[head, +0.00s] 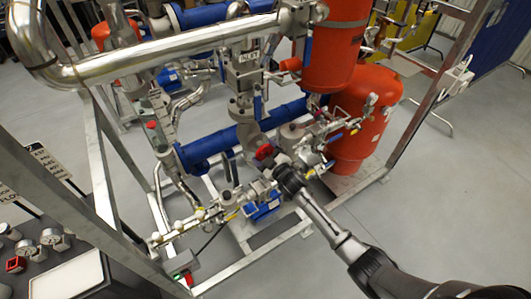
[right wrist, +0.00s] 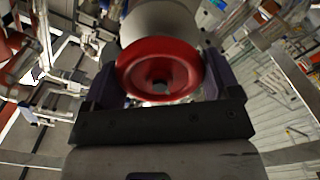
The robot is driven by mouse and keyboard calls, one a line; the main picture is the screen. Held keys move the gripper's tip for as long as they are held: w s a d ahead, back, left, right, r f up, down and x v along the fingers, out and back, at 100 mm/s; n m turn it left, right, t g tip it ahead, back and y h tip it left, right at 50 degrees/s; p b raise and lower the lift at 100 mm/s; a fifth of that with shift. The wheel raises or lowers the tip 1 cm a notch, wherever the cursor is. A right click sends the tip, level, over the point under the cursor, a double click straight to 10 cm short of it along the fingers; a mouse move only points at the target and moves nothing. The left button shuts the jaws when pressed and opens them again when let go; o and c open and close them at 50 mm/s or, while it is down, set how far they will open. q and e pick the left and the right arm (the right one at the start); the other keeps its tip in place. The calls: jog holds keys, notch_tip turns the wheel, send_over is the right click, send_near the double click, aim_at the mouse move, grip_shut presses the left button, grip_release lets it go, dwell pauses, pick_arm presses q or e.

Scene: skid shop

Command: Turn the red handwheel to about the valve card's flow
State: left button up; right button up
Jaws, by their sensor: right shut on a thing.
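The red handwheel (head: 264,152) is on the pipework at the middle of the skid in the head view. In the right wrist view the handwheel (right wrist: 158,52) faces the camera as a round red rim with a dark hub. My right gripper (head: 273,163) reaches it from the lower right. In the right wrist view the gripper (right wrist: 160,78) has one finger on each side of the rim and is shut on it. Two printed cards, one (head: 48,161) and another (head: 8,193), stand at the left; their text is too small to read. My left gripper is out of view.
A blue pipe (head: 225,140) runs behind the handwheel. Red tanks (head: 362,125) stand to the right. A panel with gauges (head: 50,237) is at the lower left.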

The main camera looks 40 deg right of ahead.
jog(key=o, duration=0.8)
jog(key=shift+s, duration=0.1)
jog(key=s, duration=0.4)
jog(key=s+a, duration=0.1)
jog(key=s, duration=0.8)
jog(key=shift+s+a, duration=0.25)
jog(key=shift+a, duration=0.05)
